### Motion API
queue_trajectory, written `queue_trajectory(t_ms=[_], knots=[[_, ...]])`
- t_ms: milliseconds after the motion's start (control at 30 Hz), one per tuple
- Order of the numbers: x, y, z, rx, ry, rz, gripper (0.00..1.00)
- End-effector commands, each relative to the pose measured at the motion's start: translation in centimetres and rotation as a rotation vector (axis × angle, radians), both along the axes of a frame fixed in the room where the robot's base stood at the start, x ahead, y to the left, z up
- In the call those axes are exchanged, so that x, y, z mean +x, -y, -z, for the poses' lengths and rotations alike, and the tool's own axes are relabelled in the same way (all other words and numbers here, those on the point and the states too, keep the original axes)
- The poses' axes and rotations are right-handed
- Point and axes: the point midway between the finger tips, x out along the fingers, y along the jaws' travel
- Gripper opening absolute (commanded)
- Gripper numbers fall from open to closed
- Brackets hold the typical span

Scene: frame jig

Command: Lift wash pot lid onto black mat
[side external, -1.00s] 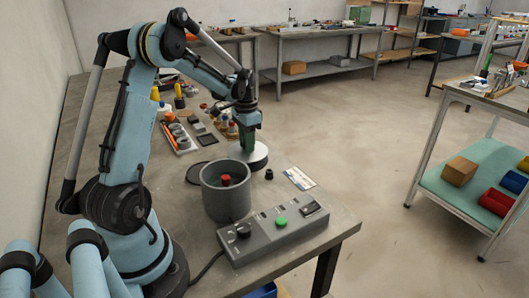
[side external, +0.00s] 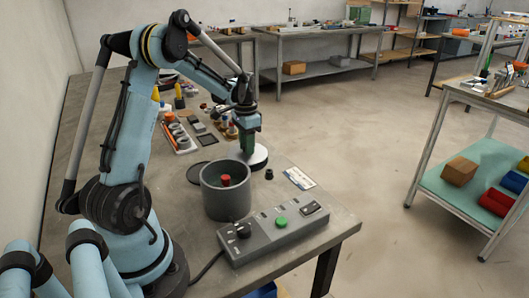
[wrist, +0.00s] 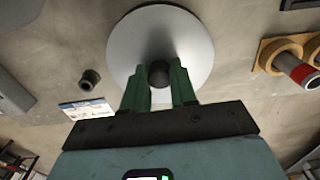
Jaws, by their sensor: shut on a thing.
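The wash pot lid is a pale round disc (side external: 260,160) with a dark knob; the wrist view shows its face (wrist: 198,50) and the knob (wrist: 158,74). My gripper (side external: 249,152) has green fingers, which in the wrist view (wrist: 160,82) stand on both sides of the knob, shut on it. The lid is at or close to the bench top just behind the wash pot; I cannot tell whether it touches. The grey wash pot (side external: 225,200) stands open with a red-topped item (side external: 226,180) inside.
A grey control box (side external: 270,236) with a green button stands in front of the pot. A small black cylinder (side external: 269,174) and a printed card (side external: 299,179) lie right of the lid.

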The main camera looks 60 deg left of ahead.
Motion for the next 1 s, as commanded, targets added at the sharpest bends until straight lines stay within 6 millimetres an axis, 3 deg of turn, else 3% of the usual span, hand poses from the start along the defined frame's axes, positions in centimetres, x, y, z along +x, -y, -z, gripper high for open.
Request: queue_trajectory(t_ms=[1000], knots=[[0.0,0.0,1.0,0.0,0.0,0.0,0.0]])
